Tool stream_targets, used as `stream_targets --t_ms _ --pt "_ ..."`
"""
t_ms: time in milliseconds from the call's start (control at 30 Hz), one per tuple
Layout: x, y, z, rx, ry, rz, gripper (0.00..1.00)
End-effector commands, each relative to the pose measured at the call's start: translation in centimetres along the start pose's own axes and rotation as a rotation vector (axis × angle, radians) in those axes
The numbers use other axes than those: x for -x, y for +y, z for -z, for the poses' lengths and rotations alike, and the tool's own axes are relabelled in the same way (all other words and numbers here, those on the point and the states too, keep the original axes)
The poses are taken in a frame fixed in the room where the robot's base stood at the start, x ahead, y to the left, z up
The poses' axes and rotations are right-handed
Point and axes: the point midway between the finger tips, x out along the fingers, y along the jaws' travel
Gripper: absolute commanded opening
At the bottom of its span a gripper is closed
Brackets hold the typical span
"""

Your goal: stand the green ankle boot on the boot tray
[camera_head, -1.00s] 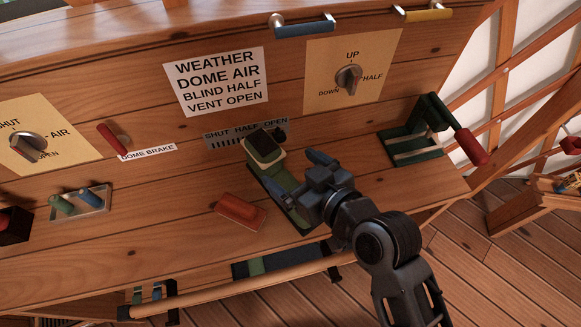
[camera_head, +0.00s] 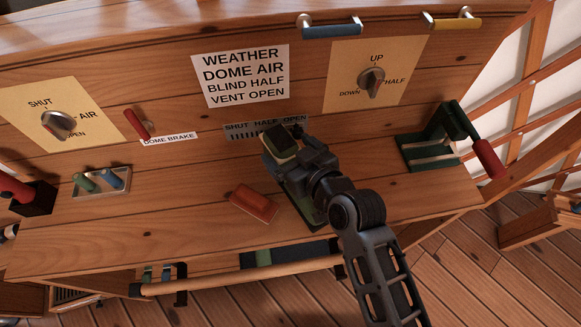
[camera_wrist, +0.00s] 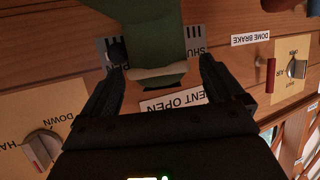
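I cannot make out any green ankle boot or boot tray in either view. A green lever with a cream band and a dark top (camera_head: 279,141) stands on the bench below the "SHUT HALF OPEN" scale (camera_head: 240,132). My gripper (camera_head: 296,160) is at the lever's head and hides part of it. In the wrist view the green lever (camera_wrist: 160,35) comes down between the two fingers of my gripper (camera_wrist: 160,65). The fingers are spread, with a gap showing on each side of the lever. Its lower base is partly hidden by my arm.
A red-orange block (camera_head: 254,202) lies left of the lever. A green crank with a red handle (camera_head: 430,145) stands at the right. A small tray with green and blue pegs (camera_head: 101,181) is at the left. A wooden rail (camera_head: 240,282) runs along the bench front.

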Motion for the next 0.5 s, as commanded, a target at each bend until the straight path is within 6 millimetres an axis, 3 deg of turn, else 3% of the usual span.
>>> stream_targets --t_ms 67,500 --pt "0.01 0.00 0.00 0.000 0.000 0.000 0.86" --pt "0.03 0.00 0.00 0.000 0.000 0.000 0.44"
